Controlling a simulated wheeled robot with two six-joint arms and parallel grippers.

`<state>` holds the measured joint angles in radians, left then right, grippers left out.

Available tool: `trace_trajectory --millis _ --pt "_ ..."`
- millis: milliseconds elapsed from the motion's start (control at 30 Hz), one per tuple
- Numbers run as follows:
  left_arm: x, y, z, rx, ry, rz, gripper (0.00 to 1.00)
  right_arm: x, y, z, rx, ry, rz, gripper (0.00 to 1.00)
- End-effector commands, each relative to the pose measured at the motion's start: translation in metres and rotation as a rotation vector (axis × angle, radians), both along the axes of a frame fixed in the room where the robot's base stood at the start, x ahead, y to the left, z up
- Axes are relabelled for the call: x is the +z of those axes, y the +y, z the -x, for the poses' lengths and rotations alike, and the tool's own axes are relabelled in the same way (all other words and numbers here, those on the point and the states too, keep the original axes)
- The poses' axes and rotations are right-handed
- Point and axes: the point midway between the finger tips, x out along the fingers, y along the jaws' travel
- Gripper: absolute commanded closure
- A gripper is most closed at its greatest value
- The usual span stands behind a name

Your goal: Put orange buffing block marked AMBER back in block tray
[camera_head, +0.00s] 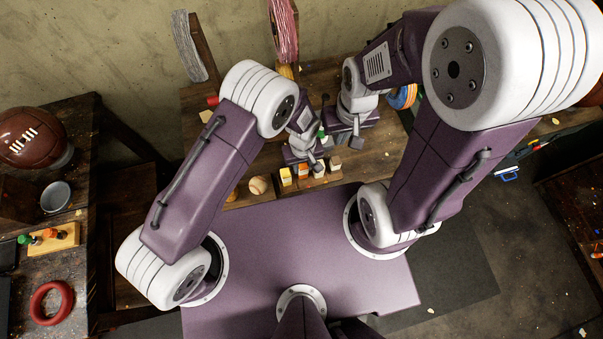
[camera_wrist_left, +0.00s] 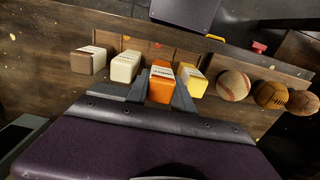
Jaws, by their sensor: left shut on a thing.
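The orange block (camera_wrist_left: 161,82) is between the two grey fingers of my left gripper (camera_wrist_left: 161,92), which is shut on it. A pale label shows on the block, too small to read. The orange block (camera_head: 302,172) also shows in the head view, below my left gripper (camera_head: 311,164). It stands in line between a cream block (camera_wrist_left: 125,66) and a yellow block (camera_wrist_left: 192,80), with a brown block (camera_wrist_left: 88,60) farther left. The brown wooden block tray (camera_wrist_left: 150,47) shows behind the row. I cannot tell whether the orange block touches its floor. My right gripper (camera_head: 350,122) is higher up, its fingers unclear.
A baseball (camera_wrist_left: 233,86) and brown leather balls (camera_wrist_left: 271,95) sit right of the blocks in the wrist view.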

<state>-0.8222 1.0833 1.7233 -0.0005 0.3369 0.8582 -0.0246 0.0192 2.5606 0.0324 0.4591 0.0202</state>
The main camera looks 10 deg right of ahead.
Motion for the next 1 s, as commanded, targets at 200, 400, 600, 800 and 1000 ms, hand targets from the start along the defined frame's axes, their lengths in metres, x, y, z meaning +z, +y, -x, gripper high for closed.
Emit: trace_trajectory --millis 200,400,600,800,1000 --pt "-0.021 0.000 0.000 -0.001 0.000 0.000 1.00 -0.017 0.000 0.000 0.000 -0.001 0.000 1.00" --pt "-0.038 -0.001 -0.001 -0.001 -0.001 0.001 1.00 -0.028 0.000 0.000 0.000 -0.001 0.000 1.00" --pt "-0.039 0.000 0.000 -0.001 -0.001 0.001 1.00 -0.029 0.000 0.000 0.000 -0.001 0.000 1.00" --pt "-0.038 0.000 0.000 -0.001 -0.001 0.001 0.62 -0.028 0.000 0.000 0.000 -0.001 0.000 1.00" --pt "-0.035 0.000 0.000 -0.001 -0.001 0.001 0.62 -0.025 0.000 0.000 0.000 -0.001 0.000 1.00"
